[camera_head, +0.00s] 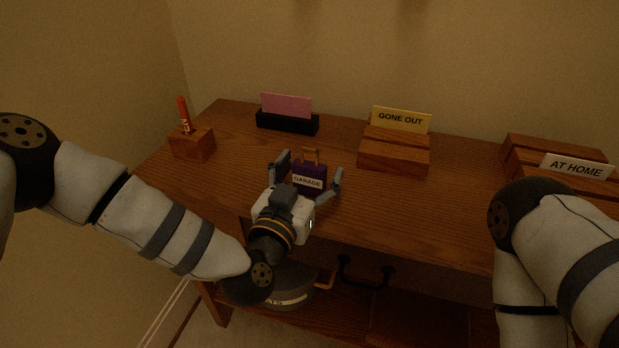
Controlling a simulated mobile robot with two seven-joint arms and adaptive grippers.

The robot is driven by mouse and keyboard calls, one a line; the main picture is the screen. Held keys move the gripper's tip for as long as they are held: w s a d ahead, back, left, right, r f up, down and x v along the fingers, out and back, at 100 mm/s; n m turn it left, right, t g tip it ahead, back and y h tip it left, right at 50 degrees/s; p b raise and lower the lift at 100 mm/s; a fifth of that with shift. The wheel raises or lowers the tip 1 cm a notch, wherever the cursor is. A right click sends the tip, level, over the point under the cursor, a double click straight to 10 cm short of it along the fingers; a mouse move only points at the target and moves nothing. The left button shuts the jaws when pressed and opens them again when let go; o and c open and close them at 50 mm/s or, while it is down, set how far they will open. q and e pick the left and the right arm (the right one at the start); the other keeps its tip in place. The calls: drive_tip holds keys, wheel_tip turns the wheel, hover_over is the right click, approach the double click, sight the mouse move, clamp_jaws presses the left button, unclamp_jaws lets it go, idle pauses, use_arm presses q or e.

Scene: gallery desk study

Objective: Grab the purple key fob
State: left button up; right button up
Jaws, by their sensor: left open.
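The purple key fob (309,173) stands on the wooden desk near its front middle. It has a white label reading GARAGE and a brown loop on top. My left gripper (306,175) is open, with one finger on each side of the fob in the picture. I cannot tell whether either finger touches it. The gripper's body hides the desk just in front of the fob. My right arm comes in at the right edge, but its gripper is not in view.
The desk (230,187) carries a wooden block with a red stick (184,112), a black holder with a pink card (286,104), a wooden holder with a yellow GONE OUT card (401,119), and an AT HOME card (577,167) at right. Bare desk lies right of the fob.

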use_arm(q)
drive_tip(key=c, duration=1.3)
